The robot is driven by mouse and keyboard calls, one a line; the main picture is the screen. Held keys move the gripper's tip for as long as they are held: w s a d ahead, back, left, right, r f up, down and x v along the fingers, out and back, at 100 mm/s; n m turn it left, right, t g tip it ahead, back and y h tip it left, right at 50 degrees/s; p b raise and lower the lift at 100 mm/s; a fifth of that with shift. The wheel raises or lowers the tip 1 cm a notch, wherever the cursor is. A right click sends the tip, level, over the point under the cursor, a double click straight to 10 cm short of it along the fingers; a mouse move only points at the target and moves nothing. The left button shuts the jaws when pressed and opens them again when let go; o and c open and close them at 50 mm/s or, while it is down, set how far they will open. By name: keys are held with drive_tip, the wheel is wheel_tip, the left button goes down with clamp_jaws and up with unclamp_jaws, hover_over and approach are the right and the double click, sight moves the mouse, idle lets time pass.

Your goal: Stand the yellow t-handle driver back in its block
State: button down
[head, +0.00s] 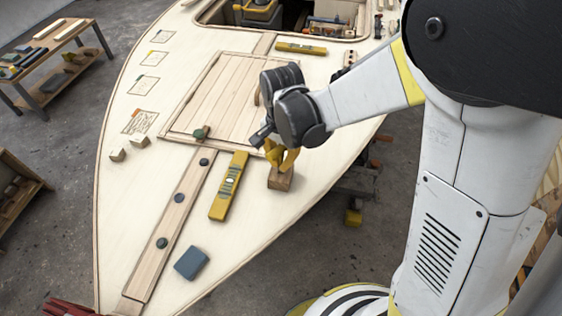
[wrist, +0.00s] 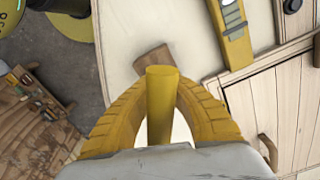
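My gripper (head: 281,158) has yellow ribbed fingers and hangs just over the wooden block (head: 281,179) near the deck's right edge. In the wrist view, the fingers (wrist: 161,82) bow around a yellow bar, the handle of the t-handle driver (wrist: 160,108), and close on it. The driver's shaft is hidden behind the handle and fingers. The block (wrist: 153,60) shows partly just beyond the handle's end. I cannot tell whether the shaft is in the block or above it.
A yellow spirit level (head: 229,187) lies just left of the block. A blue-grey box (head: 191,263) sits nearer the bow. A second level (head: 301,48) lies farther back. The deck drops off right of the block.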

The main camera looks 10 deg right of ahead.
sight(281, 146)
drive_tip(key=shift+f+b, duration=0.85)
drive_tip(key=shift+f, duration=0.2)
drive_tip(key=c, duration=1.5)
unclamp_jaws()
drive_tip(key=shift+c, duration=0.2)
wheel_tip(281, 146, up, 12)
drive_tip(key=shift+r, duration=0.1)
drive_tip(key=s+d+r+n+t, duration=0.4)
drive_tip(key=s+d+n+t, duration=0.3)
drive_tip(key=s+d, duration=0.3)
drive_tip(key=d, duration=0.3)
drive_tip(key=shift+s+d, duration=0.25)
drive_tip(key=shift+s, duration=0.15)
